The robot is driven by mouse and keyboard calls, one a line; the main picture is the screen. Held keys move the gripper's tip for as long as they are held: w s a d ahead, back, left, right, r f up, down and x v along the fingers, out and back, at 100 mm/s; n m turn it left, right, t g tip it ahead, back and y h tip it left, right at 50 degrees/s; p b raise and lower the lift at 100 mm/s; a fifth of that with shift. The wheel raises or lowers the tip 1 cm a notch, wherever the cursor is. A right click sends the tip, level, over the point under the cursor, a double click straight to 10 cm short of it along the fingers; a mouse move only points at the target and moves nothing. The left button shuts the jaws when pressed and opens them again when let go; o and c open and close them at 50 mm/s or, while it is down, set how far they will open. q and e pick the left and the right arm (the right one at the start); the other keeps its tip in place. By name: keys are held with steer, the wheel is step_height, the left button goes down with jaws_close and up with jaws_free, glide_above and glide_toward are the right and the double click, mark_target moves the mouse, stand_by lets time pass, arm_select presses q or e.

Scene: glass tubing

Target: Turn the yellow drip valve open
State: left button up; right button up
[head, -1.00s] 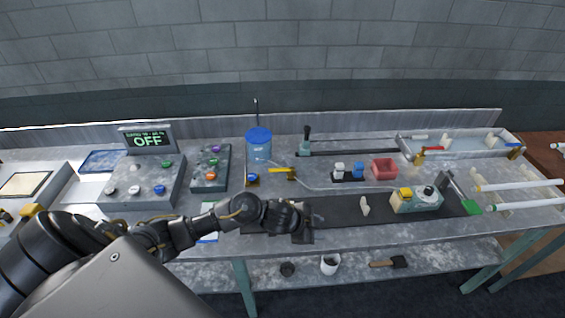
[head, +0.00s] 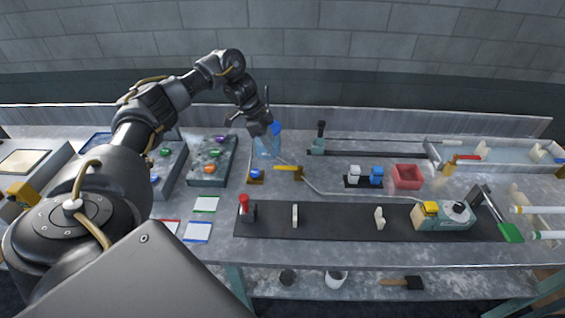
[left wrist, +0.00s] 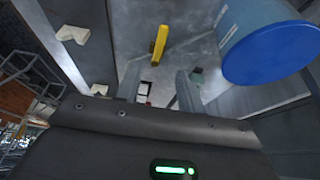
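The yellow drip valve handle (head: 288,172) sits on the bench, in front of and right of the blue-lidded water vessel (head: 268,146). In the left wrist view the yellow handle (left wrist: 158,45) is a long bar ahead of the fingers, apart from them. My left gripper (head: 258,126) is raised over the bench beside the vessel and partly covers it in the head view. Its two fingers (left wrist: 160,88) are spread with nothing held between them. My right gripper is in neither view.
The blue lid (left wrist: 272,52) is close to the right of the left fingers. Clear tubing (head: 345,194) runs from the valve toward the teal device (head: 442,217). A button panel (head: 208,168) stands left of the vessel. A dark strip (head: 335,222) with white clips lies in front.

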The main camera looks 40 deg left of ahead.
mark_target(284, 167)
arm_select(q)
steer(key=b+x, duration=0.1)
steer(key=x, duration=0.9)
steer(key=shift+w+d+f, duration=0.1)
steer(key=shift+f, duration=0.2)
jaws_close()
